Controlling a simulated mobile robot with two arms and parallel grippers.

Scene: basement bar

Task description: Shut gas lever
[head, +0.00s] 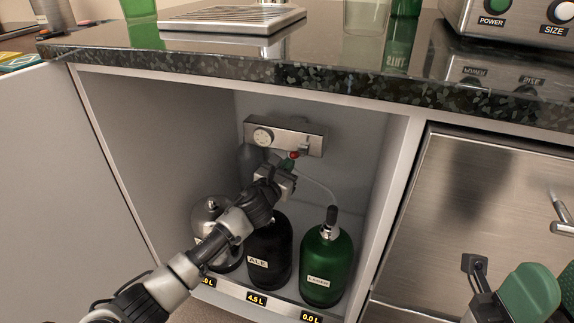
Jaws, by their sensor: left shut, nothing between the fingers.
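A metal gas panel (313,139) with a round white dial (263,136) is fixed to the back wall of the open cabinet. A small lever with a red tip (294,155) shows at its lower right part, with a bit of green just below it. My left gripper (287,170) is shut and empty, right below the lever. It hides part of the lever, and I cannot tell whether they touch.
A steel bottle (208,214), a black ALE bottle (270,250) and a green bottle (326,265) stand below, beside and right of my arm. A thin hose (322,186) runs to the green bottle. The stone countertop (320,82) overhangs the opening. The cabinet door (60,180) stands open left.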

